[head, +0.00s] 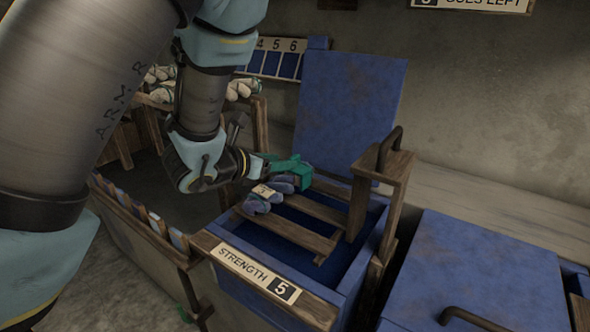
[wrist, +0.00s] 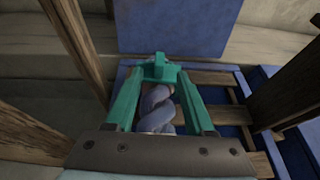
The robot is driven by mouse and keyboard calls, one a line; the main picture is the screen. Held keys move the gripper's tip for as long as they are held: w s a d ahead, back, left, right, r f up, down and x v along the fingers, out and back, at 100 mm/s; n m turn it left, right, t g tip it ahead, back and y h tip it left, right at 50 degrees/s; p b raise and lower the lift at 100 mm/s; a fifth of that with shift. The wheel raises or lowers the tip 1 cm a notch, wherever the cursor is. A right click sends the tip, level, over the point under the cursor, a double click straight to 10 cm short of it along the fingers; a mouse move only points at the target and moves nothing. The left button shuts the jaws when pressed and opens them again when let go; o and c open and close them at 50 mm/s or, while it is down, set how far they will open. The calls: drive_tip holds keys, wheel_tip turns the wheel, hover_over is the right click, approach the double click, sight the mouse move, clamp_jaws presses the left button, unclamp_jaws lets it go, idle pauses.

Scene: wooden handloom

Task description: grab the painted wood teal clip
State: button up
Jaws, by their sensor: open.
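The teal clip (wrist: 160,70) shows in the wrist view at the far end of a twisted blue-grey yarn hank (wrist: 157,108), between the tips of my gripper (wrist: 158,80). My gripper's two teal fingers are open on either side of it, and I cannot tell whether they touch it. In the head view the clip (head: 303,177) is at the right end of the hank (head: 262,198), partly merged with my similarly teal fingers. The hank lies over wooden slats in the open blue bin marked Strength 5.
The bin's blue lid (head: 350,100) stands raised behind. A wooden post with a dark handle (head: 388,150) rises at the bin's right side. A closed blue lid (head: 475,275) is to the right. A wooden rack (head: 150,220) stands left.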

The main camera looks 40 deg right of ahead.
sight(291, 158)
drive_tip(key=shift+p+x, duration=0.5)
drive_tip(key=shift+x, duration=2.15)
drive_tip(key=shift+w, duration=0.1)
clamp_jaws()
